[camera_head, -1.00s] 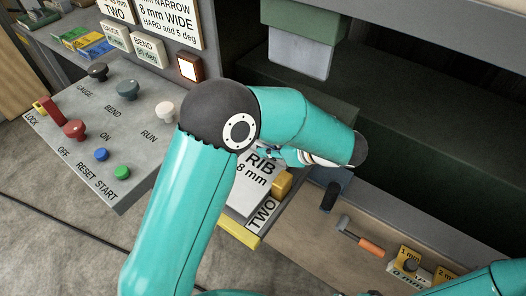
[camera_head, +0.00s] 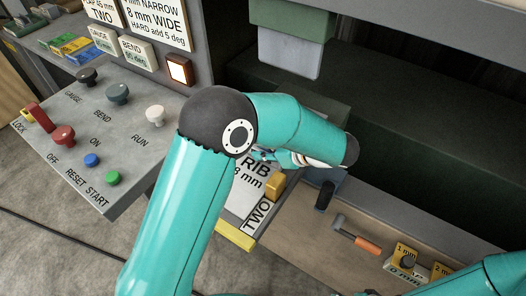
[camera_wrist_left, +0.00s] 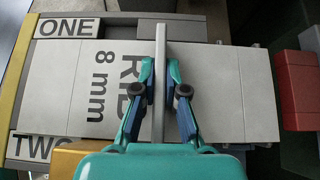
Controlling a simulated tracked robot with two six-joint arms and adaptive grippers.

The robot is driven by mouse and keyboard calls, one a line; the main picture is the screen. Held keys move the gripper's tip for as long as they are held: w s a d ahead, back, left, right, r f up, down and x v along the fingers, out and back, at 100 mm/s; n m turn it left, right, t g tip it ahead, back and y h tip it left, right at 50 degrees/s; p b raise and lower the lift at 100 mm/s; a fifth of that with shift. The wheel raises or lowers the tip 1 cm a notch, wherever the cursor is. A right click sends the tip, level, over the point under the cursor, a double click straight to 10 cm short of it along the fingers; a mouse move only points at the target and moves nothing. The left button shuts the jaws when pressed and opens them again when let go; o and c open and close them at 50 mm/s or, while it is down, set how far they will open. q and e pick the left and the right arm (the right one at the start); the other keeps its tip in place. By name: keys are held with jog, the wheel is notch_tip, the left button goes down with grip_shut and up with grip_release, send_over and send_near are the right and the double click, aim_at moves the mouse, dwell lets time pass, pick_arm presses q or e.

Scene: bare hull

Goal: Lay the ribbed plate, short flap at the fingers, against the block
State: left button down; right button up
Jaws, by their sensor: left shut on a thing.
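The ribbed plate (camera_wrist_left: 210,92) is pale grey, marked RIB 8 mm, with a thin upright rib across it. In the left wrist view it lies across the picture, with its shorter end section at the right. My left gripper (camera_wrist_left: 160,95) is shut on the rib, one finger on each side. In the head view the plate (camera_head: 250,180) is partly hidden by my left arm, and little of the left gripper (camera_head: 263,155) shows. A yellow block (camera_head: 275,185) stands beside the plate; it also shows in the wrist view (camera_wrist_left: 66,160).
Signs ONE (camera_wrist_left: 68,27) and TWO (camera_head: 257,215) mark the yellow-edged support. Red blocks (camera_wrist_left: 297,90) stand beyond the plate's right end in the wrist view. A control panel (camera_head: 125,135) is at left. A hammer (camera_head: 355,234) and small boxes (camera_head: 405,262) lie on the bench.

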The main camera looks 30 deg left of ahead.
pick_arm(q)
jog(key=shift+w, duration=0.7)
dwell(0.6)
jog(key=c, duration=0.7)
grip_release()
jog(key=shift+d+f, duration=0.1)
jog(key=shift+p, duration=0.3)
jog(key=shift+r+p, duration=1.9)
jog(key=shift+r, duration=0.7)
jog(key=v, duration=1.2)
jog(key=shift+f, duration=0.1)
